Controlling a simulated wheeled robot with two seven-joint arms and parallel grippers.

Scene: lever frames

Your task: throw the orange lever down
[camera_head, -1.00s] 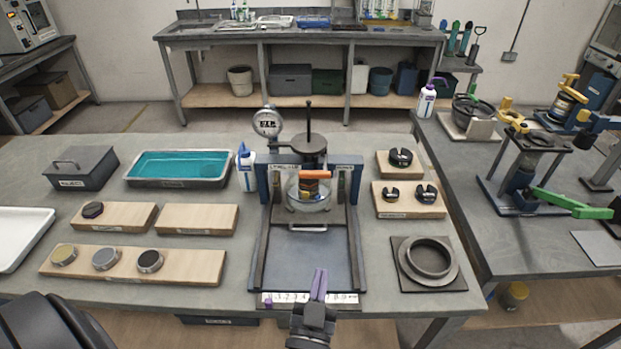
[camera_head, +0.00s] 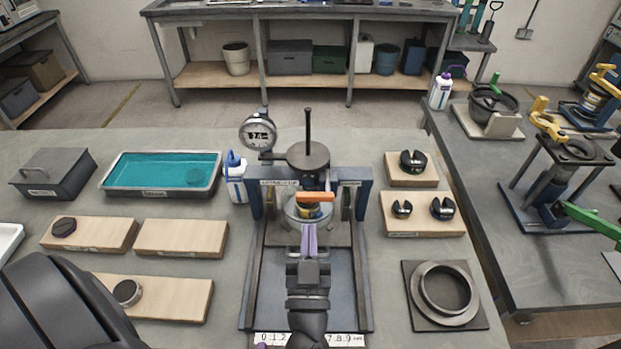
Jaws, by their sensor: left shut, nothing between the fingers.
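The orange lever (camera_head: 316,197) is a short orange bar lying roughly level at the front of the press (camera_head: 308,157) in the middle of the table. It crosses in front of a round clear-walled part that holds a coloured piece. My left gripper (camera_head: 308,230) has purple fingers, shut and empty. It reaches forward over the press's base, its tips below the lever in the picture and close to it. I cannot tell whether they touch. My right gripper is not in view.
A dial gauge (camera_head: 259,133) and a white bottle (camera_head: 235,177) stand left of the press. Wooden blocks with black parts (camera_head: 424,226) and a ring on a plate (camera_head: 444,288) are at the right. A teal tray (camera_head: 162,173) is at the left. A side table (camera_head: 530,270) stands right.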

